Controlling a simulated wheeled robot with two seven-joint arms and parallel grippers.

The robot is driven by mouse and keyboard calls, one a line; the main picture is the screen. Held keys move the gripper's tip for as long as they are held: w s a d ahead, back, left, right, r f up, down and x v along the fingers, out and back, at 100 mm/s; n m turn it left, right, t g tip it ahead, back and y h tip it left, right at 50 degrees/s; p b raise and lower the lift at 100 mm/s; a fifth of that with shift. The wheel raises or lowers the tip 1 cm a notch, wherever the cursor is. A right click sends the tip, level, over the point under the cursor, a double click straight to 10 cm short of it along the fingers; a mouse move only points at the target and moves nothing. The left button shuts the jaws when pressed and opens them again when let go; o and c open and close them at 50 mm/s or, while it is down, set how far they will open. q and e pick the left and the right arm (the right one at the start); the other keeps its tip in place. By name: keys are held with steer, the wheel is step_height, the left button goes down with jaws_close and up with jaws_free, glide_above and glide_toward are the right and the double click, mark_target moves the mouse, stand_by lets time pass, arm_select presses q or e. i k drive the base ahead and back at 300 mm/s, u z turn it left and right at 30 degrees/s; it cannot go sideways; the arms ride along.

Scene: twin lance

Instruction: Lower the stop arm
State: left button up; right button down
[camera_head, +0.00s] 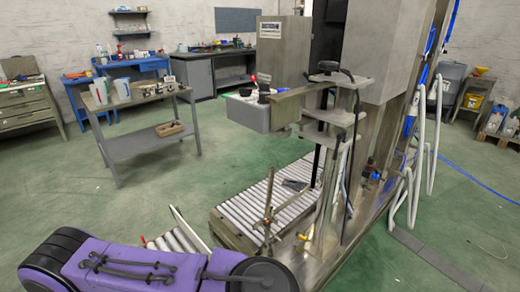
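A twin-lance machine (375,60) stands right of centre, with a roller conveyor (262,203) running along its left side. A thin brownish bar (268,208) stands nearly upright at the conveyor's near part, with a small crosspiece near its middle. It may be the stop arm, but I cannot tell for certain. A purple and black arm link of mine crosses the lower left, in front of the conveyor's near end. Neither of my grippers can be made out in this view, and nothing is seen touching the bar.
A grey box (248,112) is at the machine's upper left. A grey table (140,140) with jugs stands at left. White hoses (432,140) hang at right. The green floor (170,195) between table and conveyor is clear.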

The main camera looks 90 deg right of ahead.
mark_target(271, 177)
steer(key=z, duration=3.4)
steer(key=i, duration=0.5)
